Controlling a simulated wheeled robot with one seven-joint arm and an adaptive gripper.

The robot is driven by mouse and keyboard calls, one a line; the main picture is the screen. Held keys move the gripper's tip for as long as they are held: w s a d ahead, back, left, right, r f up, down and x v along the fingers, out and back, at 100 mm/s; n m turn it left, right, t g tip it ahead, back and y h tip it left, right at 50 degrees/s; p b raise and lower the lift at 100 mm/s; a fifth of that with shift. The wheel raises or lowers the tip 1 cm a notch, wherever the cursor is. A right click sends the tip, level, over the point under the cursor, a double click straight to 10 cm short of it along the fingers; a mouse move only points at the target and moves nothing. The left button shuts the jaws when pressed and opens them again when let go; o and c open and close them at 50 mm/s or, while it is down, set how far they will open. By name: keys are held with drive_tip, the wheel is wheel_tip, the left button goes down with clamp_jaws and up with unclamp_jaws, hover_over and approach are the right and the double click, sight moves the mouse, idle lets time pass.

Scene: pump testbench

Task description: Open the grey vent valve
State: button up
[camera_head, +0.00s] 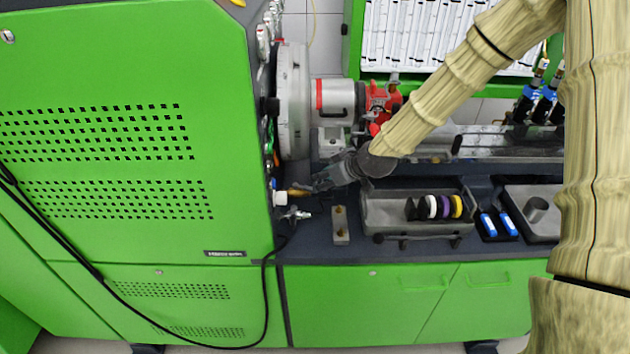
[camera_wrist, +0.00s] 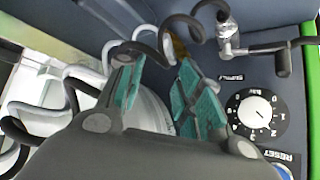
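A small silver-grey valve fitting (camera_head: 295,214) sticks out low on the side of the green cabinet. In the wrist view a silver metal fitting (camera_wrist: 229,38) sits on the dark panel near a "SUPPLY" label. I cannot tell which fitting is the grey vent valve; no vent label is readable. My gripper (camera_head: 312,187) is close to the cabinet side, just above the silver fitting in the picture, beside a brass-coloured piece (camera_head: 298,192). In the wrist view my gripper (camera_wrist: 158,62) has its two teal-padded fingers apart. A hose passes behind the gap, and I see nothing clamped.
Black coiled hoses (camera_wrist: 197,22) crowd the fingertips. On the bench, a grey tray (camera_head: 385,215) holds coloured discs. A small block (camera_head: 340,226) stands near my gripper. A black cable hangs along the cabinet.

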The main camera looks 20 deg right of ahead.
drive_tip(key=shift+p+x, duration=0.9)
drive_tip(key=shift+x, duration=2.4)
clamp_jaws()
